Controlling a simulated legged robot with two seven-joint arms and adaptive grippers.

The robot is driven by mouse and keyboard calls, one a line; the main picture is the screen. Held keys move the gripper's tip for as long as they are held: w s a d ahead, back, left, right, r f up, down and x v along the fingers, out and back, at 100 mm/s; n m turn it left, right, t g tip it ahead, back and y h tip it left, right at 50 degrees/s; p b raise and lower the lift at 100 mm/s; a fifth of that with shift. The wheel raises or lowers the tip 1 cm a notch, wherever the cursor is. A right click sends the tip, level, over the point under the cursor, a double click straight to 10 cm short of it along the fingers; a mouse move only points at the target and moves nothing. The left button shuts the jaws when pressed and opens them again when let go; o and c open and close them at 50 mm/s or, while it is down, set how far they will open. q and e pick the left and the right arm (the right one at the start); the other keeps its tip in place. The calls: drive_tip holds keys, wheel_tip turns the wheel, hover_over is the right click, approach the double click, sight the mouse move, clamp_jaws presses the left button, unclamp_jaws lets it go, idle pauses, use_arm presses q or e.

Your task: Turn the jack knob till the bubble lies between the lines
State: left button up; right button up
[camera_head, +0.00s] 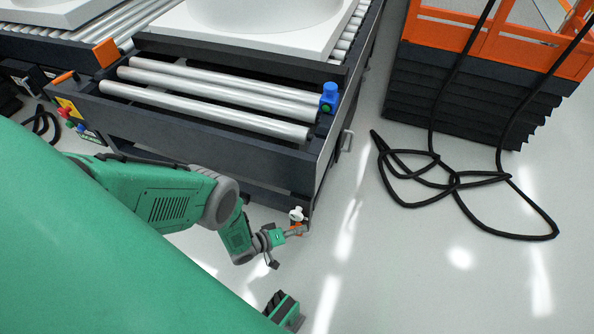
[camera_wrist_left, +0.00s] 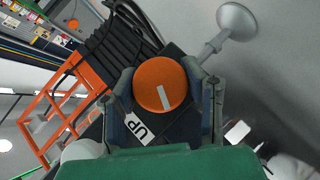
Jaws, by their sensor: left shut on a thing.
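My left gripper (camera_head: 294,231) is at the lower corner of the roller conveyor frame, shut on the orange jack knob (camera_head: 303,229). In the left wrist view the knob (camera_wrist_left: 160,84) is a round orange disc with a white line mark, between the two fingers. A white label reading UP (camera_wrist_left: 141,129) lies beside the knob. A blue fitting (camera_head: 329,97) with a green lower part sits on the conveyor's corner; I cannot tell whether it is the level, and no bubble or lines can be made out.
A white basin (camera_head: 255,25) rests on the conveyor rollers. An orange-railed platform with a black bellows (camera_head: 460,95) stands at right. Black cable (camera_head: 455,180) loops over the floor.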

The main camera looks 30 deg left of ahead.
use_arm(q)
drive_tip(key=shift+s+a+f+n, duration=0.1)
drive_tip(key=shift+a+n, duration=0.15)
drive_tip(key=shift+n, duration=0.15)
idle(0.3)
drive_tip(key=o, duration=1.2)
drive_tip(key=shift+t+h, duration=0.3)
drive_tip(key=v, duration=1.2)
drive_tip(key=shift+d, duration=0.1)
